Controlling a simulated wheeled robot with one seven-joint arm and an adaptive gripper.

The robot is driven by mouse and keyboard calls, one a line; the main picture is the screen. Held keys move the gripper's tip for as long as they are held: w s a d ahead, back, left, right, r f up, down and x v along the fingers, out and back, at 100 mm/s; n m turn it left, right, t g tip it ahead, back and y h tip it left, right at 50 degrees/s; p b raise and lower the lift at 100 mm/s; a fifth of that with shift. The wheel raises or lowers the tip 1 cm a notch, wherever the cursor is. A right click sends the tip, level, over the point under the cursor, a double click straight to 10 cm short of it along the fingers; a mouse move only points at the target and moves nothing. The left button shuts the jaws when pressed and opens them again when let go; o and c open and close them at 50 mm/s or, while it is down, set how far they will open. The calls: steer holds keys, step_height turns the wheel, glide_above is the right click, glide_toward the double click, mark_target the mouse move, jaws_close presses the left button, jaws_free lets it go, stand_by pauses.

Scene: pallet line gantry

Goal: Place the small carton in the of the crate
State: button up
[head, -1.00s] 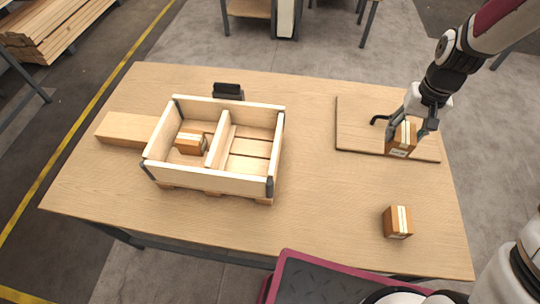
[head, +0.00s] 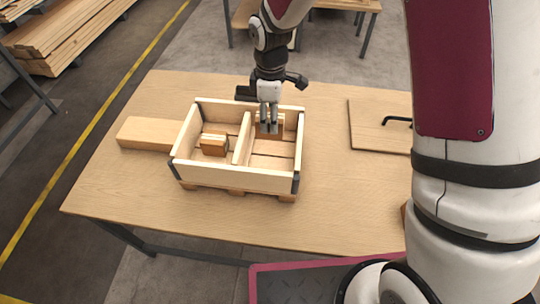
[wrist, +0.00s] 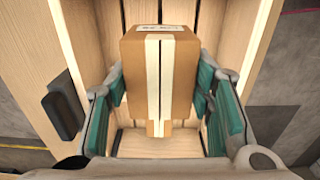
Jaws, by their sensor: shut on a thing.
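The wooden crate (head: 236,181) stands on the table, split by a divider (head: 242,140) into a left and a right compartment. One small carton (head: 213,143) sits in the left compartment. My gripper (head: 269,130) is over the right compartment, near its back wall, shut on another small brown carton (head: 265,130). In the wrist view this carton (wrist: 160,75) with a pale tape strip is between the green finger pads of my gripper (wrist: 161,100), with the slatted crate floor behind it. I cannot tell whether it touches the floor.
A wooden block (head: 150,134) lies left of the crate. A board (head: 375,128) with a black handle lies at the right. My arm covers the table's right end.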

step_height(320, 180, down, 12)
steer(key=shift+d+r, duration=0.1)
steer(key=shift+r, duration=0.1)
stand_by(0.4)
steer(key=shift+f, duration=0.15)
steer(key=o, duration=1.4)
